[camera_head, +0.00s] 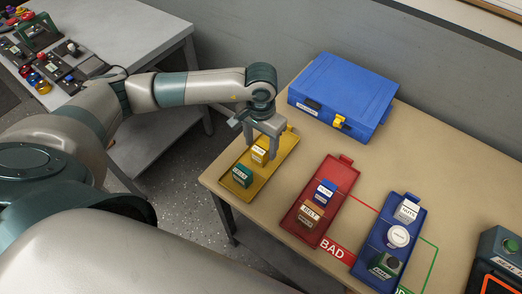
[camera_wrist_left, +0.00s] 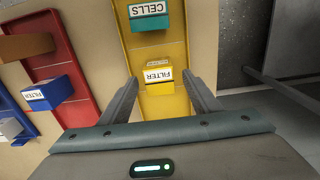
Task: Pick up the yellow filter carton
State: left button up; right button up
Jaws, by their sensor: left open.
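The yellow filter carton (camera_head: 260,150) stands in the yellow tray (camera_head: 281,149), near the tray's middle. It also shows in the left wrist view (camera_wrist_left: 158,80), with a white FILTER label. My left gripper (camera_head: 262,138) is open above the carton in the head view. In the left wrist view its two fingers (camera_wrist_left: 161,88) point toward the carton, one to each side, with visible gaps. I cannot tell how far above the carton the fingertips are. My right gripper is in neither view.
A green CELLS box (camera_head: 242,174) shares the yellow tray. A red tray (camera_head: 333,172) holds a blue filter carton (camera_head: 325,191) and a brown box (camera_head: 310,212). A blue tray (camera_head: 374,266) holds several items. A blue case (camera_head: 345,92) stands behind.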

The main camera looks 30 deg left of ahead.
aim_at(261, 147)
pick_arm(q)
jog(key=shift+f+p, duration=0.55)
jog(key=shift+f, duration=1)
jog(key=c, duration=1.2)
